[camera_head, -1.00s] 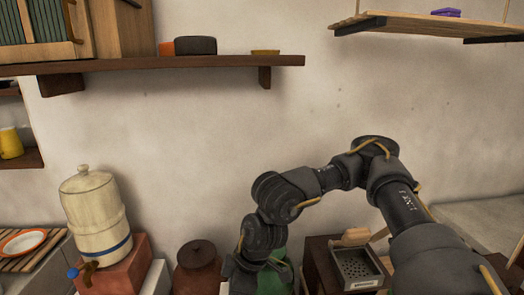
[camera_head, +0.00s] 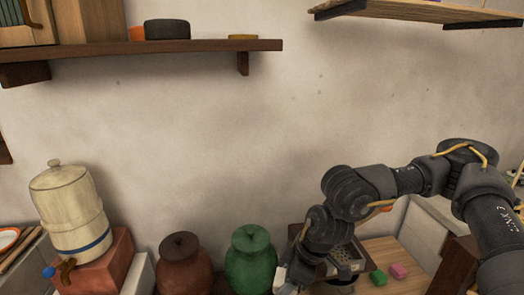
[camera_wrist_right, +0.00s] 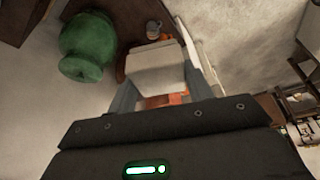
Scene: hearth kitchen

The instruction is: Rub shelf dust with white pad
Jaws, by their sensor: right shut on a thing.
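My right gripper (camera_wrist_right: 160,95) is shut on the white pad (camera_wrist_right: 155,70), a pale block between its fingers in the right wrist view. In the head view the right arm comes in from the right and bends down, with the gripper (camera_head: 285,278) low near the bottom edge, beside the green jar. A dark wooden shelf (camera_head: 100,55) is on the wall at upper left, and a lighter shelf (camera_head: 410,12) is at upper right. I cannot make out dust on either shelf. My left gripper is not in view.
The dark shelf carries a black round pot (camera_head: 167,29) and a small yellow dish (camera_head: 243,37). Below stand a cream dispenser (camera_head: 68,212), a brown jar (camera_head: 184,265) and a green jar (camera_head: 250,262). Green (camera_head: 379,278) and pink (camera_head: 398,270) blocks lie lower right. The wall between is bare.

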